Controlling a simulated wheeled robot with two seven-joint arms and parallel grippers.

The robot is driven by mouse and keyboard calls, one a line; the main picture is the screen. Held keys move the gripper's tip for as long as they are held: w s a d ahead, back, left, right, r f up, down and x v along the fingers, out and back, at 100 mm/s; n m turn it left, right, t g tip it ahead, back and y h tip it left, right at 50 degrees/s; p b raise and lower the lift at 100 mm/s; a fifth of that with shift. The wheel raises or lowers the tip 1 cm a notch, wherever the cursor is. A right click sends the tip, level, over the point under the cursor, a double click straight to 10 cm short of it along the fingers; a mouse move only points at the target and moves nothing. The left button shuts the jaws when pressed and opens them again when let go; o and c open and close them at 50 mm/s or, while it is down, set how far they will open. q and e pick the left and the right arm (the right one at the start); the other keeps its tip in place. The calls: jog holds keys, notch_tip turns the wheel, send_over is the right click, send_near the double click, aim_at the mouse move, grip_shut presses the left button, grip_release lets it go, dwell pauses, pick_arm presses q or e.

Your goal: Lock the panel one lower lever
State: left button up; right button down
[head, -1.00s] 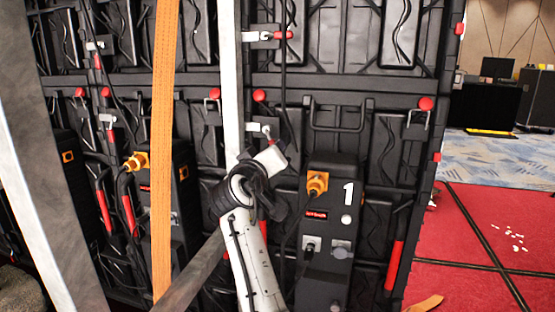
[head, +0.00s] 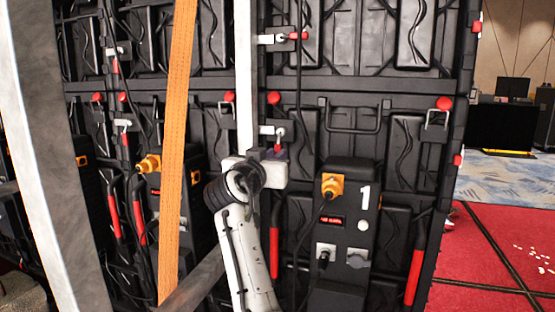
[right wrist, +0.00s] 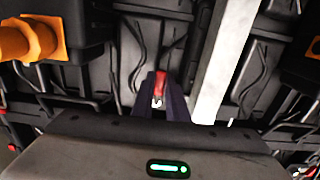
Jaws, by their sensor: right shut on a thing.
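Panel one is the black cabinet section with a white "1" on its box (head: 342,240). Its lower lever (head: 278,147) has a red handle pointing down below a white latch plate, beside the pale upright post. My right gripper (head: 277,157) is at the lower end of this handle. In the right wrist view the red handle (right wrist: 160,82) lies between the two dark fingers (right wrist: 160,104), which are shut on it. The fingers are partly hidden in the head view. My left gripper is not in view.
An upper lever (head: 296,36) with a sideways red handle sits higher on the seam. A pale post (head: 244,80) and an orange strap (head: 178,130) stand close to my right arm. Black cables hang near the lever. Red carpet (head: 500,240) is open at right.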

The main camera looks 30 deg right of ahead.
dwell(0.4)
jog(key=c, duration=1.7)
grip_release()
jog(key=shift+c, duration=0.2)
